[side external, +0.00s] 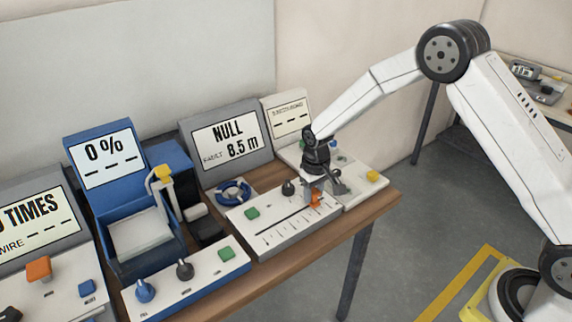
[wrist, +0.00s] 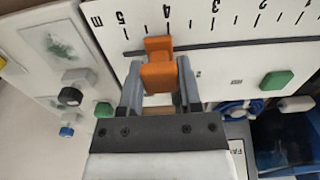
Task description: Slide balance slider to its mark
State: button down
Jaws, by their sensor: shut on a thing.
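The balance slider is an orange block (wrist: 158,76) on a white panel (wrist: 220,75) with a dark slot and a numbered scale. In the wrist view it sits close to the 4, toward the 5 end. My gripper (wrist: 160,92) is shut on it, with one grey finger on each side. In the side view the orange slider (side external: 315,199) shows below my gripper (side external: 314,187), near the right end of the slot. The fingers partly hide it there. No separate target mark can be made out.
Another white panel with a yellow button (side external: 373,176) adjoins at right.

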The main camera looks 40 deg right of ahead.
jog(key=shift+a, duration=0.15)
dwell(0.5)
jog(key=a, duration=1.7)
jog(key=shift+a+r, duration=0.1)
jog(key=shift+a, duration=0.1)
jog(key=shift+c, duration=1.9)
grip_release()
jog(key=shift+a, duration=0.15)
jog(key=shift+o, duration=0.5)
jog(key=shift+d, duration=0.2)
notch_tip(320, 180, up, 8)
